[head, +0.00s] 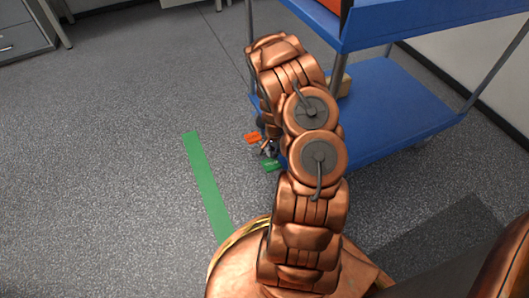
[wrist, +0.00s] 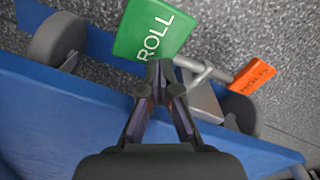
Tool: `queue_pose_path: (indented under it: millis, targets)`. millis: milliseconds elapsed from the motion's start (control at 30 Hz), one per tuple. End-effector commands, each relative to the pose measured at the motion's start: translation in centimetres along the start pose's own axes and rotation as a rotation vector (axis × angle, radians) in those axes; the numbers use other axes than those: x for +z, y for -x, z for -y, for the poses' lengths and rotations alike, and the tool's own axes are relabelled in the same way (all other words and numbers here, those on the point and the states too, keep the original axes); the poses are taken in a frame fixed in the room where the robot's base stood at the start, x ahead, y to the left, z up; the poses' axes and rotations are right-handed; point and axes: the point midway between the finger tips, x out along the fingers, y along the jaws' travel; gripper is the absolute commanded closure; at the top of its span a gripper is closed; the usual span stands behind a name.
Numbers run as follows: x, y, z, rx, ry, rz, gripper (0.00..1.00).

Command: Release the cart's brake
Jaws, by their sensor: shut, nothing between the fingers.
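The blue cart (head: 385,115) stands right of centre in the head view, and its blue side also fills much of the wrist view (wrist: 60,115). A green pedal marked "ROLL" (wrist: 150,30) is at the top of the wrist view, and an orange pedal (wrist: 252,77) with dark lettering is to the right. A grey metal bar links them. In the head view the green pedal (head: 272,166) and orange pedal (head: 252,137) show beside my arm. My gripper (wrist: 160,88) is shut and empty, its tips at the green pedal's lower edge; I cannot tell if they touch.
A grey caster wheel (wrist: 57,38) is at the upper left of the wrist view. A green floor strip (head: 206,183) lies left of my arm. A grey drawer cabinet (head: 24,32) stands at the far left. The speckled floor between is clear.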

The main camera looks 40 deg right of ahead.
Motion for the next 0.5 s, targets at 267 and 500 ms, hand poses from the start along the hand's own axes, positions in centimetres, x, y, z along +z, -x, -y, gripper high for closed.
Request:
queue_pose_path:
  millis: [267, 500]
  targets:
    - [-0.01, -0.36, 0.0, 0.0, 0.0, 0.0, 1.0]
    - [-0.02, -0.64, 0.01, 0.0, 0.0, 0.0, 1.0]
